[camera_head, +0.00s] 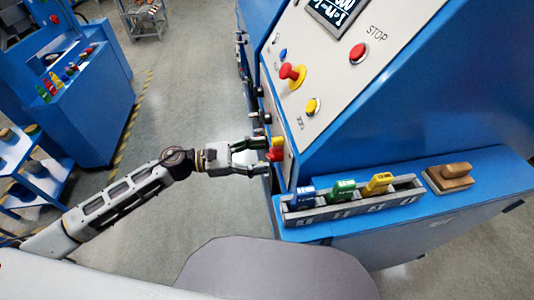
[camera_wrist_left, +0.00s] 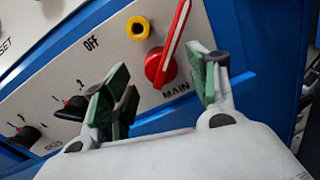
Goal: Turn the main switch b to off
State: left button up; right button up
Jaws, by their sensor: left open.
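The main switch is a red rotary knob with a long red and white handle (camera_wrist_left: 172,50), on a light panel in the left wrist view. "MAIN" is printed below it and "OFF" to its upper left. Its handle points up and slightly right, away from the "OFF" print. My left gripper (camera_wrist_left: 163,80) is open, its green-padded fingers on either side of the knob; I cannot tell whether they touch it. In the head view my left gripper (camera_head: 258,156) reaches the red switch (camera_head: 276,153) on the machine's side. My right gripper is not in view.
A yellow button (camera_wrist_left: 138,28) and black knobs (camera_wrist_left: 73,109) share the panel. In the head view, a rack (camera_head: 330,207) with blue, green and yellow items and a wooden block (camera_head: 449,177) sit on the blue ledge. Open floor lies left of the machine.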

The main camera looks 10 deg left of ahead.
pick_arm(q)
jog(key=shift+x, duration=1.1)
jog(key=shift+d, duration=0.1)
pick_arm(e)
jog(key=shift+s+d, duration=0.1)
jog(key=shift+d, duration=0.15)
pick_arm(q)
jog(key=c, duration=0.7)
grip_shut()
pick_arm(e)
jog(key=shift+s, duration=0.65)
